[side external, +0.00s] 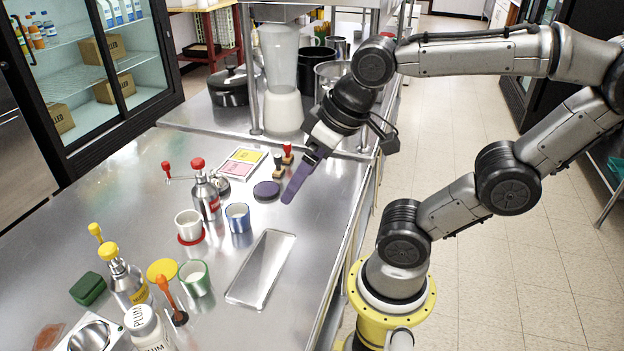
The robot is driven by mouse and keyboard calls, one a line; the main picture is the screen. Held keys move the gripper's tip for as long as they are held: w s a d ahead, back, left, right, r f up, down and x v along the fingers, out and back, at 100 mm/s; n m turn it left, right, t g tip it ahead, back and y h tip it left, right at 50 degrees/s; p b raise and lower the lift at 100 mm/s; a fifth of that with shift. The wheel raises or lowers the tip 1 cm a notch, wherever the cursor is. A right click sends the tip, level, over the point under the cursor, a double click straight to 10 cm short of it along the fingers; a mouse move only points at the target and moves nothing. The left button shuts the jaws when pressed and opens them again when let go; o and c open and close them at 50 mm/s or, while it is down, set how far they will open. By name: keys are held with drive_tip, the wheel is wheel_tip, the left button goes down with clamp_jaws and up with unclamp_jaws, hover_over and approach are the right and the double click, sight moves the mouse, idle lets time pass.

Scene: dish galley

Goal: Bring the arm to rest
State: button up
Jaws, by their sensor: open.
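My gripper (291,196) hangs above the right part of the steel counter (160,200), its purple fingers pointing down and to the left. The jaws are open, and I see nothing between them. The fingers appear in line with each other, so the gap between them is hard to see. Below the fingertips a dark purple disc (266,191) lies on the counter, with a shallow metal tray (260,268) nearer the front. My arm reaches in from the right.
Close to the gripper stand a blue mug (238,218), a red-topped bottle (206,196), stamps (278,166) and a blender (282,80). A white cup (188,223), green mug (195,278), yellow-topped bottle (125,275) and jar (147,330) stand further left. The floor aisle (480,110) is clear.

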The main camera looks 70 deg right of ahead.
drive_tip(key=shift+s+f+n, duration=0.45)
drive_tip(key=shift+s+n, duration=0.05)
drive_tip(key=shift+s, duration=0.25)
